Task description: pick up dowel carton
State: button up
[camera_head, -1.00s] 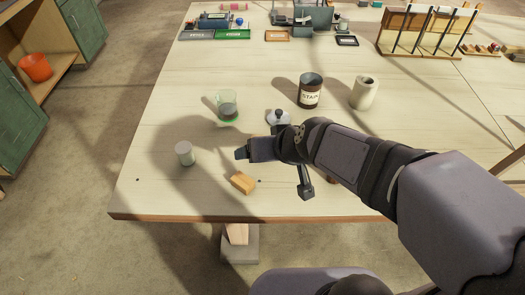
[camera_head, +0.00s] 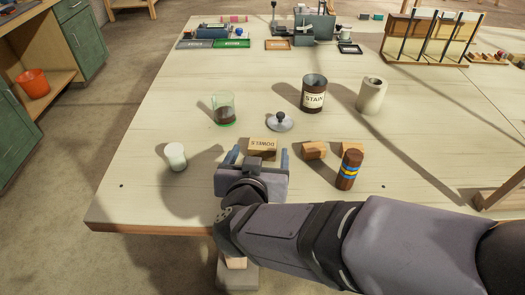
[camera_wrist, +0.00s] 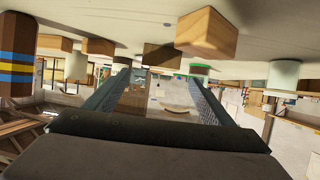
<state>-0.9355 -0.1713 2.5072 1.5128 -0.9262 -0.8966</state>
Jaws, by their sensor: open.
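The dowel carton (camera_head: 262,145) is a small tan box lettered "DOWELS", lying on the pale table. Its lettering appears upside down in the head view. My gripper (camera_head: 260,153) is open, its two fingers at the carton's left and right in the picture, touching neither. The wrist view is upside down; there the carton seems to be the shaded brown block (camera_wrist: 161,56) just beyond and between the fingertips (camera_wrist: 160,80). How far the fingers reach along it is unclear. My gripper hides part of the carton's near side.
Two wooden blocks (camera_head: 314,150) and a banded dark cylinder (camera_head: 348,170) stand close right. A white cup (camera_head: 176,157) is left. A knobbed lid (camera_head: 280,122), green-based glass (camera_head: 223,110) and stain can (camera_head: 314,95) stand behind. Another wooden block (camera_wrist: 208,35) shows near my gripper.

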aim_at(262, 151)
jog(key=shift+f, duration=0.9)
jog(key=shift+w+r, duration=0.1)
jog(key=w+p, duration=0.1)
jog(key=p, duration=0.2)
jog(key=shift+d+r, duration=0.1)
jog(key=shift+w+f+p, duration=0.2)
jog(key=shift+w+p, duration=0.05)
jog(key=shift+p, duration=0.6)
jog(key=shift+w+f+p, duration=0.15)
jog(key=shift+f+p, duration=0.15)
jog(key=shift+p, duration=0.05)
jog(key=shift+w, duration=0.1)
